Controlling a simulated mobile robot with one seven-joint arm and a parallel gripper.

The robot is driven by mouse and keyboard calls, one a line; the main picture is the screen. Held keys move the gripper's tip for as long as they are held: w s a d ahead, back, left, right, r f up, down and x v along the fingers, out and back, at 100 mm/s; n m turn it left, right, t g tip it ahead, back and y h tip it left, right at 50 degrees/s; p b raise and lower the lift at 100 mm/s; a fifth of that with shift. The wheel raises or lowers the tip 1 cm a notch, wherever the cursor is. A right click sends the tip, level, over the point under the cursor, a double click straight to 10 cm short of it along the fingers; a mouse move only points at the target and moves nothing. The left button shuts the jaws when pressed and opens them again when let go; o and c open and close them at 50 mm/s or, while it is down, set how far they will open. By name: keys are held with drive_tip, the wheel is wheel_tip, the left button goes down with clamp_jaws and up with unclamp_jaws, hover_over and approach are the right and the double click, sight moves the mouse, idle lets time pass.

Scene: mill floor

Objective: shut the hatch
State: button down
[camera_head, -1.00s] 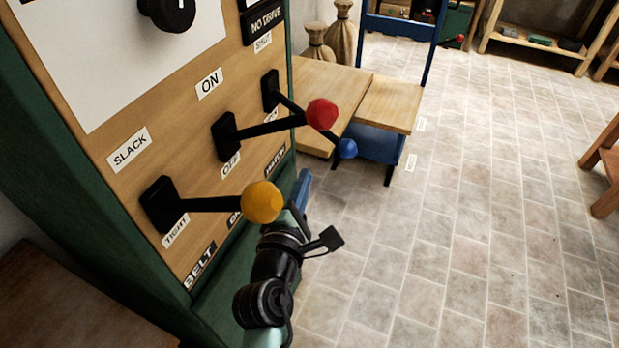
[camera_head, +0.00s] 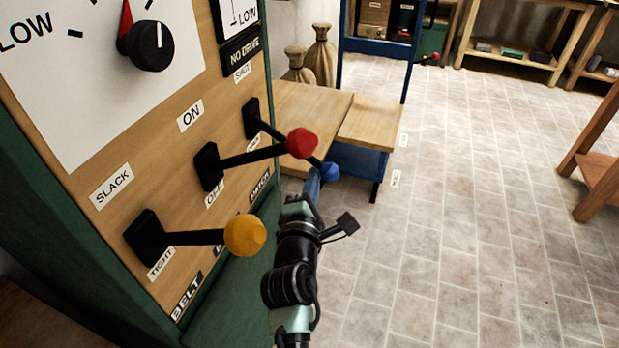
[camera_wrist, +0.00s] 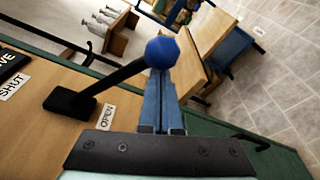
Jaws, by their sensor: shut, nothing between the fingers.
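The hatch lever is a black arm with a blue knob (camera_head: 330,171), the farthest of three levers on the wooden panel. It slants out and down on the side of its OPEN label (camera_wrist: 107,115); its SHUT label (camera_wrist: 12,86) is on the other side of the pivot. The HATCH plate (camera_head: 260,185) is below it. My gripper (camera_head: 314,183) is shut and empty, beside and slightly below the blue knob. In the wrist view the blue knob (camera_wrist: 162,52) is just beyond my fingertips (camera_wrist: 162,75); I cannot tell whether they touch.
The red-knobbed lever (camera_head: 302,143), between ON and OFF labels, is close above my gripper. The yellow-knobbed lever (camera_head: 245,235), at TIGHT, is nearer. A wooden bench with a blue frame (camera_head: 375,120) and sacks (camera_head: 320,50) stand behind. The tiled floor (camera_head: 460,210) to the right is clear.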

drive_tip(key=shift+r, duration=0.1)
drive_tip(key=shift+s+d+r+n+p, duration=0.1)
drive_tip(key=shift+d+r+n+p, duration=0.2)
drive_tip(key=shift+p, duration=0.8)
drive_tip(key=shift+r, duration=0.1)
wheel_tip(320, 180, up, 9)
drive_tip(key=d+n+g+h+p, duration=0.1)
drive_tip(key=n+p, duration=0.5)
drive_tip(key=p, duration=1.1)
drive_tip(key=shift+s+d, duration=0.45)
drive_tip(key=shift+d, duration=0.35)
drive_tip(key=shift+h, duration=0.3)
